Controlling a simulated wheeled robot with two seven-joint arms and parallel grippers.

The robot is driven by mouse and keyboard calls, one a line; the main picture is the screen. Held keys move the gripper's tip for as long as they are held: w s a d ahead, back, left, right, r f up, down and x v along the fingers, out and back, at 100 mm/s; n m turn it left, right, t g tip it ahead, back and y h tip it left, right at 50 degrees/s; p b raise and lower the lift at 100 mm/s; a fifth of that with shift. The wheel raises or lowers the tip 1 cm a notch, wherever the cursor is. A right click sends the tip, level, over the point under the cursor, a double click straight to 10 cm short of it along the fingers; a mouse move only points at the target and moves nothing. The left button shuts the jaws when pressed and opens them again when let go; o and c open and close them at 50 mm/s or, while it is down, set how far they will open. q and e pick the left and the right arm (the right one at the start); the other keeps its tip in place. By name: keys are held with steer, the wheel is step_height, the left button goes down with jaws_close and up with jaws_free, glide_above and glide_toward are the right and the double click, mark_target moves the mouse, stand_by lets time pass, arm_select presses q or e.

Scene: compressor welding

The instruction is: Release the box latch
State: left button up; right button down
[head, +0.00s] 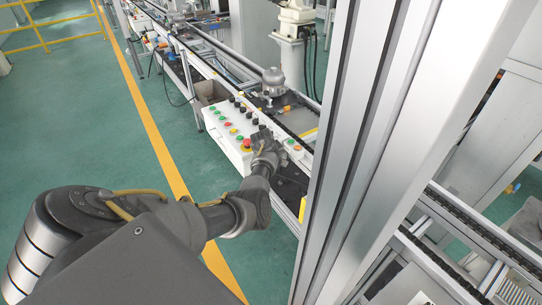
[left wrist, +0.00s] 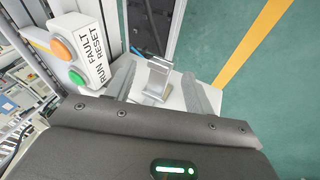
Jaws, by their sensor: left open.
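In the left wrist view, a bent silver metal latch (left wrist: 157,79) stands up at the end of a white box (left wrist: 176,100). My left gripper (left wrist: 159,69) is open, with one finger on each side of the latch. Gaps show between the latch and both fingers, so it is not gripped. In the head view, my left gripper (head: 265,138) is at the right end of the white control box (head: 222,127), beside its red emergency button. The latch is hidden there behind the gripper and wrist. My right gripper is in neither view.
A small white panel (left wrist: 94,43) marked RUN, FAULT and RESET, with orange and green buttons, stands close to the left finger. Several buttons cover the control box. A tall aluminium post (head: 372,140) rises right of my arm.

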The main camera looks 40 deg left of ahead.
arm_select(q)
steer(key=v, duration=0.9)
steer(key=s+d+f+m+g+y+b, duration=0.1)
steer(key=s+d+f+m+b, duration=0.15)
steer(key=s+f, duration=0.75)
steer(key=s+d+f+m+g+b, duration=0.1)
steer(key=s+d+f+m+b, duration=0.2)
steer(key=f, duration=1.3)
steer(key=s+d+f+m+y+b, duration=0.1)
steer(key=s+d+f+m+b, duration=0.2)
steer(key=s+f, duration=0.7)
steer(key=s+d+f+m+h+b, duration=0.1)
steer(key=s+d+f+m, duration=0.1)
steer(key=s+d+f, duration=0.2)
steer(key=s+d+f+m+g+h+b, duration=0.1)
steer(key=s+d+f+m, duration=0.2)
steer(key=s+f, duration=0.8)
steer(key=s+d+f+m+g+h+b, duration=0.1)
steer(key=s+d+f+m, duration=0.2)
steer(key=s, duration=1.5)
steer(key=d+f, duration=0.3)
steer(key=f, duration=0.2)
steer(key=shift+s+b, duration=0.2)
steer(key=shift+b, duration=0.15)
